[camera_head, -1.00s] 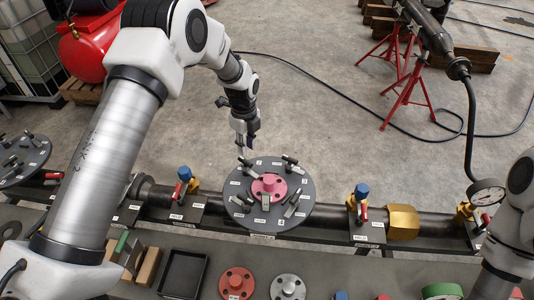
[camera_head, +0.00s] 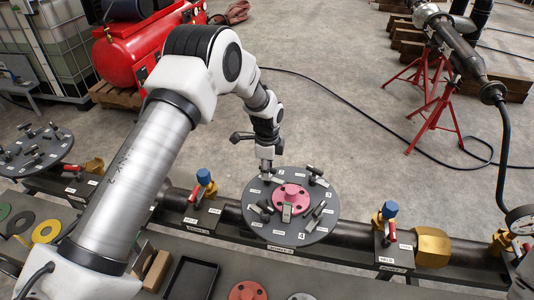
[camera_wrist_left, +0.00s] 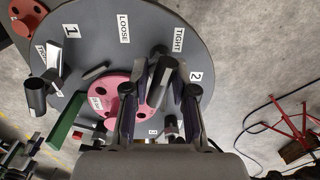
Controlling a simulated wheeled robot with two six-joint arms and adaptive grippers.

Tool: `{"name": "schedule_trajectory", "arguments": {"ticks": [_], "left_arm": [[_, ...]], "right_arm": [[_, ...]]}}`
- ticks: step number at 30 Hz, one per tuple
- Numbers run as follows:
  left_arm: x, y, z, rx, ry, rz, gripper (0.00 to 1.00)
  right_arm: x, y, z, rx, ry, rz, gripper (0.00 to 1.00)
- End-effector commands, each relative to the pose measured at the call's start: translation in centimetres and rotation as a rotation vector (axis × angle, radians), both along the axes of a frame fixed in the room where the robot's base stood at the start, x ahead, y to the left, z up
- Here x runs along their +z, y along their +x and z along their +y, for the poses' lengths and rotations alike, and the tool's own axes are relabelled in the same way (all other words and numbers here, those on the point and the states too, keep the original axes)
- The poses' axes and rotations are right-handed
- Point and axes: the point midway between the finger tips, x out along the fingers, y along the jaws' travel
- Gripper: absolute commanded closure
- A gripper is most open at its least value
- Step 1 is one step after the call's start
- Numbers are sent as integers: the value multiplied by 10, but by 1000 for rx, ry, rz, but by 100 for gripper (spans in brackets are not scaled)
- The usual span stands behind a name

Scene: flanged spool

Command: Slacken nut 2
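A round dark grey disc (camera_head: 262,222) carries several grey lever-like nuts around a pink-red hub (camera_head: 291,194). In the left wrist view the disc (camera_wrist_left: 100,40) has the labels 1, LOOSE, TIGHT and 2, and the pink hub (camera_wrist_left: 118,88) is partly hidden. A grey bar-shaped nut (camera_wrist_left: 158,88) beside label 2 (camera_wrist_left: 196,76) stands between my left fingertips. My left gripper (camera_head: 266,168) is at the disc's far-left edge. In the wrist view the left gripper (camera_wrist_left: 160,100) is open, with a finger on each side of that nut and gaps visible. My right gripper is out of view.
A second disc (camera_head: 35,150) stands at the left. A black tray (camera_head: 188,278) sits at the front. Red stands (camera_head: 435,110) are at the back right.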

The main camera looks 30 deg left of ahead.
Motion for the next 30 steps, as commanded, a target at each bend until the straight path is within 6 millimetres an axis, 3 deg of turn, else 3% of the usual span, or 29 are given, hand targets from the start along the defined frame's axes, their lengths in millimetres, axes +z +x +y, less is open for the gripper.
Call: {"name": "schedule_trajectory", "arguments": {"ticks": [11, 27, 30], "left_arm": [[-1, -1, 0, 551, -1, 2, 76], [2, -1, 0, 1358, -4, 4, 76], [-1, 0, 0, 1192, -4, 3, 76]], "right_arm": [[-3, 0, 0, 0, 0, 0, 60], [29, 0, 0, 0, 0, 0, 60], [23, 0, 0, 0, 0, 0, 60]]}}
